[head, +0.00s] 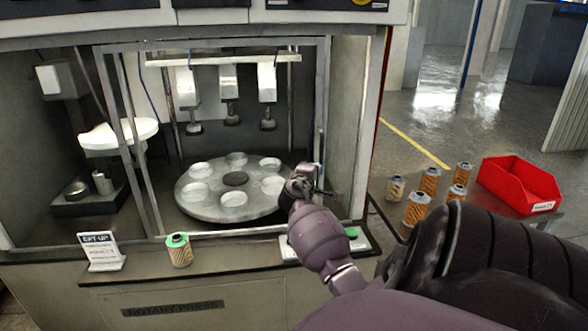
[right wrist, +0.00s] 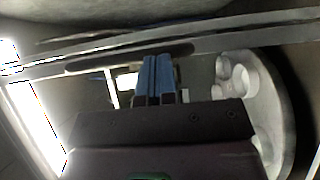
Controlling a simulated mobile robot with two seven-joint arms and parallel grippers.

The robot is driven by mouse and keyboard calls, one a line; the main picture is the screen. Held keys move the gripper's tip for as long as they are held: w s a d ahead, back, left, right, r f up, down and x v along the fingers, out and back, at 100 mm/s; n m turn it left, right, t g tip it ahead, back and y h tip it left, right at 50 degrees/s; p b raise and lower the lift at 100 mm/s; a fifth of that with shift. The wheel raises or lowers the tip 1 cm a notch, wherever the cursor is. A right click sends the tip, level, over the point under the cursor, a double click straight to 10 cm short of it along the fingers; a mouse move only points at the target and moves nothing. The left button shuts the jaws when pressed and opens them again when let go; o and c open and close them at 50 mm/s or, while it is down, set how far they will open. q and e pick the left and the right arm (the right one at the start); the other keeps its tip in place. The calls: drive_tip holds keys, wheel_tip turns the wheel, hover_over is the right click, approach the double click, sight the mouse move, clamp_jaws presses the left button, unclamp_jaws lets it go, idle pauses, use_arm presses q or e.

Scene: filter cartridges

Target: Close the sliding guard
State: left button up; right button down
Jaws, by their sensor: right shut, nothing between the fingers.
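The rotary press has a front opening framed by metal rails. Two slanting upright bars, which look like the edge of the sliding guard (head: 128,130), stand left of the round turntable (head: 235,207). A clear pane cannot be made out, so I cannot tell how far the guard spans. My right gripper (head: 306,182) is at the right side of the opening, beside the turntable's right edge. In the right wrist view its blue fingers (right wrist: 157,75) are together and empty, near a long dark slot or bar (right wrist: 130,60); contact cannot be told. My left gripper is not in view.
A green-topped cartridge (head: 179,250) and a set-up sign (head: 101,252) stand on the front ledge. A green button (head: 351,233) is close to my right forearm. Several cartridges (head: 416,207) and a red bin (head: 518,186) are at right. Press heads (head: 229,85) hang above the turntable.

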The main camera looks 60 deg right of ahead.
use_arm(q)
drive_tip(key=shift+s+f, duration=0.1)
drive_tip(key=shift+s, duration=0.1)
use_arm(e)
drive_tip(key=shift+s+d, duration=0.75)
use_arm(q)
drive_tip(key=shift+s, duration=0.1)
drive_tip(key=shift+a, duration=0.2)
use_arm(e)
drive_tip(key=shift+f, duration=0.1)
